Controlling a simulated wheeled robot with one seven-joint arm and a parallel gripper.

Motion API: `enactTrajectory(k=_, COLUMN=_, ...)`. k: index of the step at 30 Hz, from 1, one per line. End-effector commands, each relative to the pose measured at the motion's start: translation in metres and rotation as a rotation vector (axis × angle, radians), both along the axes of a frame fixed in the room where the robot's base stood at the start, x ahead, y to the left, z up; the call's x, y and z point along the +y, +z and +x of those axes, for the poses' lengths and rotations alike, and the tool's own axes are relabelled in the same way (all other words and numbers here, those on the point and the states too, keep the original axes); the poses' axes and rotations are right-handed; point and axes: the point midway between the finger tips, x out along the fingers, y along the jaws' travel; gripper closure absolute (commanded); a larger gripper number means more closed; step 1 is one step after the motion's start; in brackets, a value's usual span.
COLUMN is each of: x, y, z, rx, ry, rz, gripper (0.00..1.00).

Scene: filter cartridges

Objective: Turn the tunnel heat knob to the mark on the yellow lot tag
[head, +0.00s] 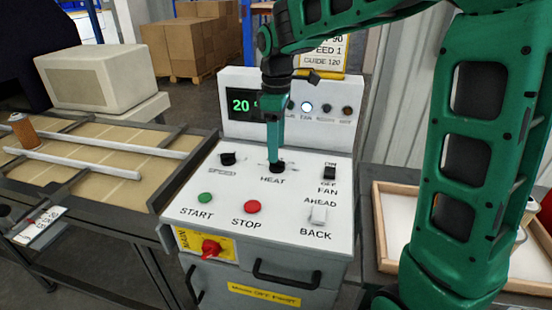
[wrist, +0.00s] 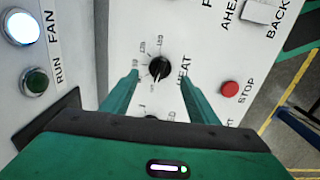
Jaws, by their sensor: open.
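The black heat knob (wrist: 159,68) sits on the white panel above the word HEAT, with a ring of small numbered marks around it. A pale pointer line shows on it, but its exact mark is too small to read. My gripper (wrist: 158,82) is open, with one finger on each side of the knob and no clear contact. In the head view my gripper (head: 275,149) comes straight down over the heat knob (head: 277,168) and partly hides its dial. The lot tag (head: 333,52) at the back reads "90", "SPEED 1" and "GUIDE 120"; my arm hides part of it.
A green display (head: 243,104) shows "20", partly covered by my arm. The fan lamp (head: 307,107) is lit. Start (head: 205,198) and stop (head: 252,207) buttons, another knob (head: 228,158) and switches share the panel. A conveyor (head: 90,160) lies left, a wooden tray (head: 381,225) right.

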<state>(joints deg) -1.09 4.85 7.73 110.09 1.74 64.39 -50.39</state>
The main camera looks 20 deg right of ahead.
Motion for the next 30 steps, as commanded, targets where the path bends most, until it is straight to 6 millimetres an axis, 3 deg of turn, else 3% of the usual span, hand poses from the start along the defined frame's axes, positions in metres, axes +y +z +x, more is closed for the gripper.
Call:
enactTrajectory(k=3, x=0.000, y=-0.021, z=-0.001, rx=0.004, ry=-0.001, rz=0.000, gripper=0.46)
enactTrajectory(k=9, x=0.000, y=-0.042, z=0.000, rx=0.001, ry=-0.001, rz=0.000, gripper=0.46)
enactTrajectory(k=21, x=0.000, y=-0.049, z=0.000, rx=0.000, ry=-0.001, rz=0.000, gripper=0.46)
enactTrajectory(k=27, x=0.000, y=-0.049, z=0.000, rx=0.000, ry=-0.001, rz=0.000, gripper=0.87)
enactTrajectory(k=30, x=-0.003, y=-0.049, z=0.000, rx=0.000, ry=-0.002, rz=0.000, gripper=0.87)
